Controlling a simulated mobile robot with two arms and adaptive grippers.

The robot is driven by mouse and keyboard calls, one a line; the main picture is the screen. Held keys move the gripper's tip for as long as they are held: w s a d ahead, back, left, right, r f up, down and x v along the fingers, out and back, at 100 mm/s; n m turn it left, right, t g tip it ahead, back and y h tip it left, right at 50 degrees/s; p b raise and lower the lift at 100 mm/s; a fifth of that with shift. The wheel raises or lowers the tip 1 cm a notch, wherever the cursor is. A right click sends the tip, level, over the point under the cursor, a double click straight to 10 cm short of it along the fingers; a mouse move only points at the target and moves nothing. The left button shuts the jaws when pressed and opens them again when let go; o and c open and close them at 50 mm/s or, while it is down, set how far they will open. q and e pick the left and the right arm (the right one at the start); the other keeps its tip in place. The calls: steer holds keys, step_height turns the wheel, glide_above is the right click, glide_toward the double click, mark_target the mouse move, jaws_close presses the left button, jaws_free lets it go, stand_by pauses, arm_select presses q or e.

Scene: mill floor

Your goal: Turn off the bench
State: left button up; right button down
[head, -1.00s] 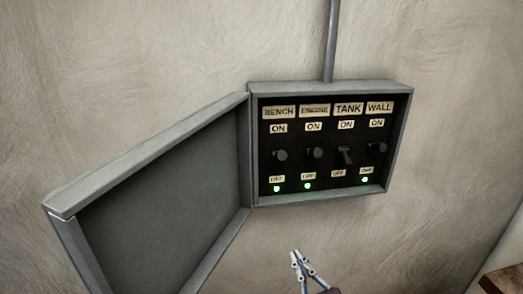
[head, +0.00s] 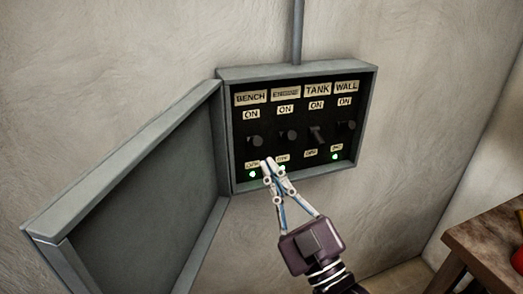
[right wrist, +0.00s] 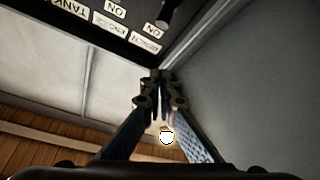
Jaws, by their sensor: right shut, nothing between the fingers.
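The open switch box (head: 300,72) hangs on the wall with several labelled switches. The BENCH switch (head: 254,141) is leftmost, a dark knob between its ON and OFF labels. The green lamp (head: 252,174) under it is lit. In the right wrist view, a dark switch (right wrist: 166,12) near the BENCH label shows at the top, upside down. My right gripper (head: 267,162) is shut and empty. In the head view its tips overlap the panel, below and between the BENCH and ENGINE switches; I cannot tell whether they touch it. My left gripper is out of view.
The ENGINE (head: 288,135), TANK (head: 318,137) and WALL (head: 346,127) switches sit to the right. The TANK lever tilts down and shows no lit lamp. The box door (head: 140,170) stands open at left. A wooden table (head: 490,240) is at lower right.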

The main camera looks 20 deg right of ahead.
step_height(320, 180, up, 5)
steer(key=p, duration=0.4)
glide_above(258, 144)
steer(key=s+a, duration=0.2)
steer(key=f, duration=0.1)
steer(key=d+f, duration=0.1)
steer(key=f, duration=0.1)
steer(key=shift+w, duration=0.1)
steer(key=shift+d+f, duration=0.35)
steer(key=shift+f, duration=0.15)
steer(key=shift+a, duration=0.1)
